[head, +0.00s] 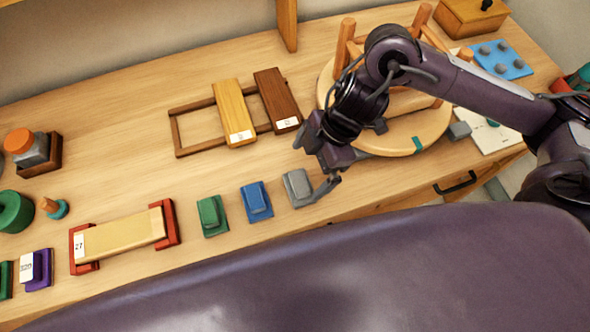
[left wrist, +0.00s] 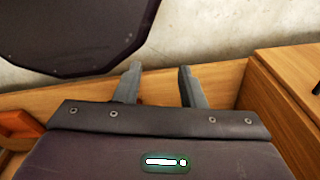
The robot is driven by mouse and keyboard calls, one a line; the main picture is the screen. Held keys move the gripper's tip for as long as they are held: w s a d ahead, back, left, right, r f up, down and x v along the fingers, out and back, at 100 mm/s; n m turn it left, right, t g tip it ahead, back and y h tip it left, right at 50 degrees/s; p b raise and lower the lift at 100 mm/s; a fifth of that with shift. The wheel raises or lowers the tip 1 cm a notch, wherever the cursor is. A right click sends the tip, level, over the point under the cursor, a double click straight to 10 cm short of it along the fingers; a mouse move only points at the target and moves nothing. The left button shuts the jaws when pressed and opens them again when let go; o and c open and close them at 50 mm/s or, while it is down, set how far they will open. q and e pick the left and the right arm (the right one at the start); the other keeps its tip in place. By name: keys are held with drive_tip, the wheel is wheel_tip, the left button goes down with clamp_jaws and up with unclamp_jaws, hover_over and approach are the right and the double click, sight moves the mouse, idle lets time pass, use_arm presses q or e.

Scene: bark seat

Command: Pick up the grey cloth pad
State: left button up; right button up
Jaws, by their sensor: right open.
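The grey cloth pad (head: 297,187) lies on the wooden bench at the right end of a row with a blue pad (head: 256,201) and a green pad (head: 212,216). My right gripper (head: 311,169) is open, just behind and to the right of the grey pad. One finger reaches beside the pad's right edge; I cannot tell whether it touches. In the left wrist view my left gripper (left wrist: 158,84) has its two fingers apart with nothing between them, away from the pads.
A round wooden stand (head: 430,125) with pegs is behind my right arm. A wooden frame with yellow (head: 233,108) and brown (head: 276,95) slats lies behind the pads. A red-ended holder (head: 125,237) is left of them. Open bench lies between.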

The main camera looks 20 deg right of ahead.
sight(302, 180)
drive_tip(key=f, duration=0.1)
drive_tip(key=a+f, duration=0.1)
drive_tip(key=s+f+p, duration=0.1)
drive_tip(key=f, duration=0.1)
drive_tip(key=shift+s+a, duration=0.1)
drive_tip(key=shift+a, duration=0.25)
drive_tip(key=shift+w+x, duration=0.2)
drive_tip(key=shift+x, duration=0.9)
drive_tip(key=shift+f, duration=0.25)
drive_tip(key=shift+r, duration=0.1)
drive_tip(key=c, duration=1)
use_arm(q)
drive_tip(key=s, duration=0.1)
drive_tip(key=s+r, duration=0.1)
drive_tip(key=shift+s+a, duration=0.1)
drive_tip(key=shift+s, duration=0.2)
use_arm(e)
drive_tip(key=shift+c, duration=0.2)
use_arm(q)
wheel_tip(302, 180, up, 3)
drive_tip(key=p, duration=0.2)
drive_tip(key=shift+w+f+p, duration=0.1)
drive_tip(key=shift+f+p, duration=0.05)
drive_tip(key=shift+p, duration=0.25)
use_arm(e)
wheel_tip(302, 180, up, 20)
